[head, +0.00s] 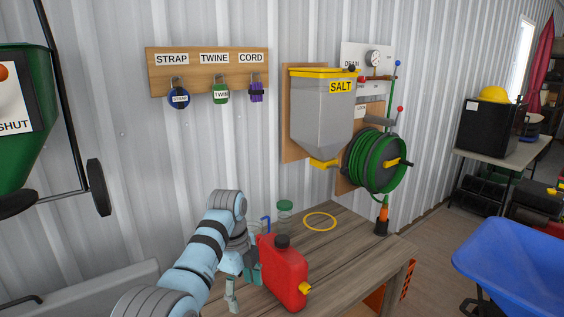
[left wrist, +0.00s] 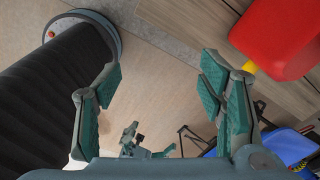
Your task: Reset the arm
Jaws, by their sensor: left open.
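My left arm comes in from the bottom left of the head view, bent over the workbench's near edge. My left gripper (head: 243,279) points down beside the left side of the red fuel can and partly overlaps it in the picture. In the left wrist view the left gripper (left wrist: 160,88) has its fingers spread wide with nothing between them, above the floor. A smaller teal gripper, seemingly my right one (left wrist: 143,142), shows low in the left wrist view; its jaws are too small to read. It is not in the head view.
The red fuel can (head: 283,274) stands on the wooden workbench (head: 345,245), close to my gripper; it also shows in the left wrist view (left wrist: 275,35). A yellow ring (head: 320,214) and a green-lidded jar (head: 285,207) are behind. A blue wheelbarrow (head: 515,265) stands right.

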